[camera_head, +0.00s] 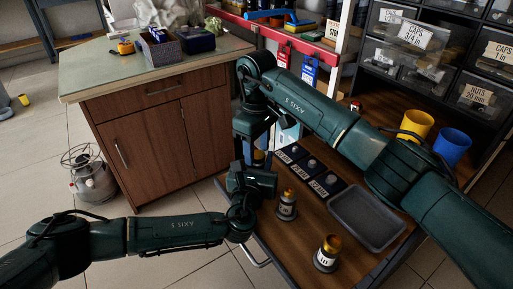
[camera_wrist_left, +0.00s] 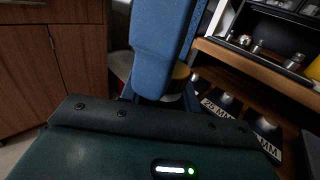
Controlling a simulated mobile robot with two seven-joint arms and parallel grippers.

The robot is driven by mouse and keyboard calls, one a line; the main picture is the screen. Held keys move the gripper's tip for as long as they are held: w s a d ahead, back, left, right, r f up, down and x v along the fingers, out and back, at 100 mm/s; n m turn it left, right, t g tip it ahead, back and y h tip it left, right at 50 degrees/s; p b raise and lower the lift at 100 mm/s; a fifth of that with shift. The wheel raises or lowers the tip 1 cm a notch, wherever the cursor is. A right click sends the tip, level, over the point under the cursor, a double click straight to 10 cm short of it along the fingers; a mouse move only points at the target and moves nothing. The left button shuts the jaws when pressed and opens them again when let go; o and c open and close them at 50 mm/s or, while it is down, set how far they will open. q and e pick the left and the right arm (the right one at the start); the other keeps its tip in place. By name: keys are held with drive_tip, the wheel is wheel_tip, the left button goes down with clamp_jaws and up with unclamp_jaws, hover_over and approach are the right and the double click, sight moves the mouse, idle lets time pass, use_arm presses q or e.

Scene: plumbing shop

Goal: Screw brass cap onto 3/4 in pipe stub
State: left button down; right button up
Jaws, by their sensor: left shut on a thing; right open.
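Two short pipe stubs stand upright on the wooden bench top in the head view. The nearer stub (camera_head: 326,256) has a brass top and a white label; the farther stub (camera_head: 287,206) also has a brass-coloured top. Their labels are too small to read surely. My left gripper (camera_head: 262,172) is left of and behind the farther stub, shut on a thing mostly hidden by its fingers. A brass-coloured piece (camera_wrist_left: 181,71) shows behind the blue finger in the left wrist view, likely the cap. My right gripper (camera_head: 256,138) hangs behind the left one, open, its fingertips mostly hidden.
A grey tray (camera_head: 368,218) lies on the bench right of the stubs. Dark labelled holders (camera_head: 308,167) stand behind them. Yellow (camera_head: 416,125) and blue (camera_head: 452,147) cups stand at right below the labelled bins. A wooden cabinet (camera_head: 150,130) stands at left.

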wheel_tip(320, 180, up, 4)
drive_tip(key=shift+a+r, duration=0.1)
